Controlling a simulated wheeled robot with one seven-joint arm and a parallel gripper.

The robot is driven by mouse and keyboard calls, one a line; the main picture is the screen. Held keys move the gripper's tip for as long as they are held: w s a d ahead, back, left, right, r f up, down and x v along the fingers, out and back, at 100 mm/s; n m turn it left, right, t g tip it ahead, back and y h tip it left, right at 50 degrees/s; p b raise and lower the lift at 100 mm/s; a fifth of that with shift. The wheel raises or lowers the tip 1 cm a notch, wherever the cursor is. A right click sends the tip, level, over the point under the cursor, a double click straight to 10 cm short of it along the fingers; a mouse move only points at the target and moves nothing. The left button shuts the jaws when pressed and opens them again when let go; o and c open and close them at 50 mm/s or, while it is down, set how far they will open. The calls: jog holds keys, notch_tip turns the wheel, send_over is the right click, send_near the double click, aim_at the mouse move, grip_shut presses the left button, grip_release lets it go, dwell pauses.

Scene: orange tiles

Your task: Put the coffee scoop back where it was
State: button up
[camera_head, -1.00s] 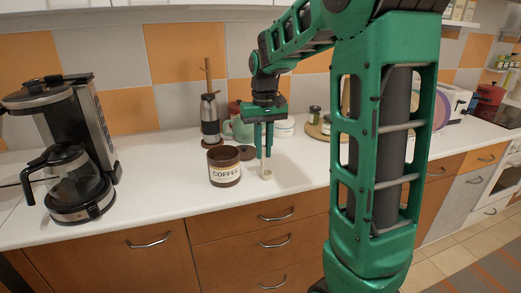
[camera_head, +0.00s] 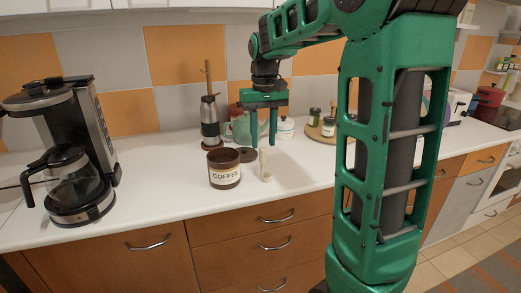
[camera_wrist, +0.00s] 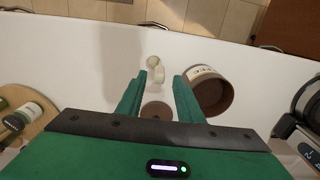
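The pale beige coffee scoop (camera_head: 265,165) stands upright on the white counter, right of the brown coffee jar (camera_head: 225,168) and apart from it. In the wrist view the scoop (camera_wrist: 155,68) shows just beyond the fingertips, with the open jar (camera_wrist: 211,92) to its right. My gripper (camera_head: 263,143) is open and empty, its two fingers pointing down above the scoop. It also shows in the wrist view (camera_wrist: 160,78). A round brown lid (camera_head: 247,155) lies on the counter behind the jar and scoop; it shows between the fingers in the wrist view (camera_wrist: 157,110).
A coffee maker (camera_head: 70,190) with a glass pot stands at the left.

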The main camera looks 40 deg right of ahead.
notch_tip(320, 180, up, 8)
jog(key=f, duration=0.1)
jog(key=s+f+m, duration=0.1)
jog(key=s+f, duration=0.4)
jog(key=s, duration=0.4)
jog(key=s+a+f+m, duration=0.1)
jog(key=s+f, duration=0.5)
jog(key=s, duration=0.4)
jog(key=s+f+m, duration=0.1)
jog(key=s+f, duration=0.4)
jog(key=s, duration=0.4)
jog(key=shift+s+a+f, duration=0.2)
jog(key=shift+s, duration=0.1)
jog(key=shift+w+f, duration=0.2)
jog(key=shift+w, duration=0.45)
